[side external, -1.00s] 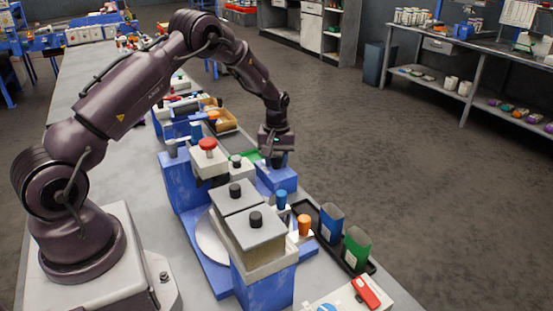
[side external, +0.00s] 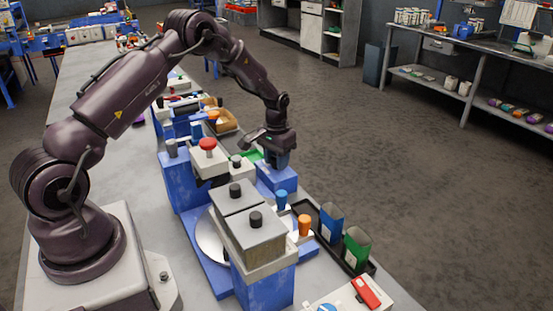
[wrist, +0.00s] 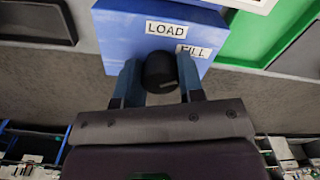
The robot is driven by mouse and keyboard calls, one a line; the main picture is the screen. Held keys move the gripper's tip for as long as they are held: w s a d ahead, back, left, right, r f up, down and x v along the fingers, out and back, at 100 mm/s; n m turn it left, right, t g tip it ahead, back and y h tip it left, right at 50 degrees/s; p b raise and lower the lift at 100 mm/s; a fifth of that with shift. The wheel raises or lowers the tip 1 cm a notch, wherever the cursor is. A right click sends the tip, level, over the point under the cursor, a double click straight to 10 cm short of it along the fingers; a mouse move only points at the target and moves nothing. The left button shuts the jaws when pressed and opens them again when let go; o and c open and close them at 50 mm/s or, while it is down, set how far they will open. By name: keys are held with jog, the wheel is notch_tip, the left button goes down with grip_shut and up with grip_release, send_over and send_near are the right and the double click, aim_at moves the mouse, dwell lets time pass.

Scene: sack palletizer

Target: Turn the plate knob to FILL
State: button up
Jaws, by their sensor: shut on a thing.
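The plate knob (wrist: 160,72) is a dark round knob on a blue block (wrist: 125,38) with white LOAD (wrist: 173,29) and FILL (wrist: 194,50) labels. In the wrist view, my gripper (wrist: 160,78) has its two blue fingers on either side of the knob, shut on it. FILL lies up and to the right of the knob, LOAD almost straight above it. I cannot tell which label the knob points at. In the side view, my gripper (side external: 281,163) reaches down to the blue block (side external: 277,180), and its hand hides the knob.
A hopper with two grey lids (side external: 250,234) stands in front of the block. A red button (side external: 208,144) is to the left. A black tray (side external: 307,211) with blue and green sacks (side external: 356,248) lies to the right. A green panel (wrist: 255,35) is beside the block.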

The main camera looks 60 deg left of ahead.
dwell(0.4)
jog(key=o, duration=0.9)
notch_tip(320, 180, up, 13)
